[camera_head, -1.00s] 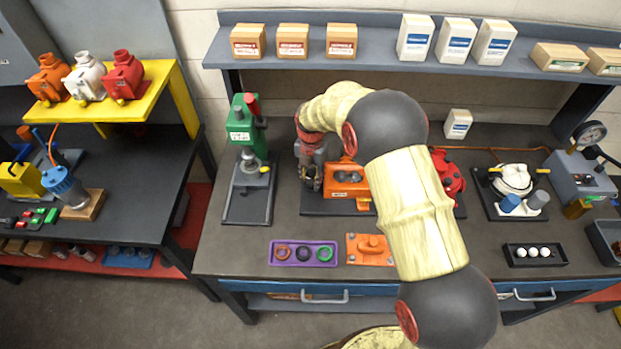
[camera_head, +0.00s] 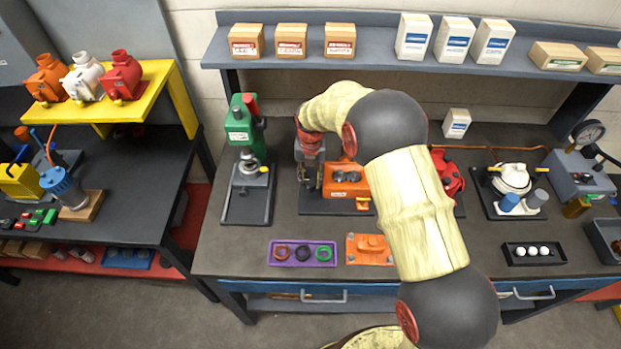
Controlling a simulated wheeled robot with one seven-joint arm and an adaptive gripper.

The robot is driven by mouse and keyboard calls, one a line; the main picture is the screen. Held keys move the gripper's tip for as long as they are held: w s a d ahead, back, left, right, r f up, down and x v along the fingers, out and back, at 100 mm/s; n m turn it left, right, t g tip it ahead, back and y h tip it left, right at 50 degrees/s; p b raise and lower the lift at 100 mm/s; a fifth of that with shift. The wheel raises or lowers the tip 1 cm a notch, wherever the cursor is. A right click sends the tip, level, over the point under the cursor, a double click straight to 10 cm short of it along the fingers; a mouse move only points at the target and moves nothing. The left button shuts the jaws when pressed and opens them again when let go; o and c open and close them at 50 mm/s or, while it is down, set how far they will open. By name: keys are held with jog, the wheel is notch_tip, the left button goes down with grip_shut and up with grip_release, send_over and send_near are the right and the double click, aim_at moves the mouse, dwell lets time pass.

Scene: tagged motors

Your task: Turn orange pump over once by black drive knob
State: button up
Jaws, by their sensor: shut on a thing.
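The orange pump (camera_head: 349,178) sits on a dark base plate (camera_head: 318,205) in the middle of the bench, partly hidden behind my arm. Its top shows a dark opening with rounded parts in it. My gripper (camera_head: 311,185) points down at the left end of the pump, with its fingers at the side where a drive knob would sit. The black drive knob is hidden by the fingers or too small to make out. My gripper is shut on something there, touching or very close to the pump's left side.
A green press (camera_head: 240,130) stands left of my gripper. A purple tray (camera_head: 303,253) with rings and an orange cover plate (camera_head: 369,249) lie in front. A red pump (camera_head: 448,172) is right of my arm. Boxes line the shelf (camera_head: 380,68) above.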

aim_at(310, 181)
jog(key=shift+w+r, duration=0.1)
jog(key=o, duration=1.2)
jog(key=shift+c, duration=0.2)
jog(key=shift+r, duration=3.9)
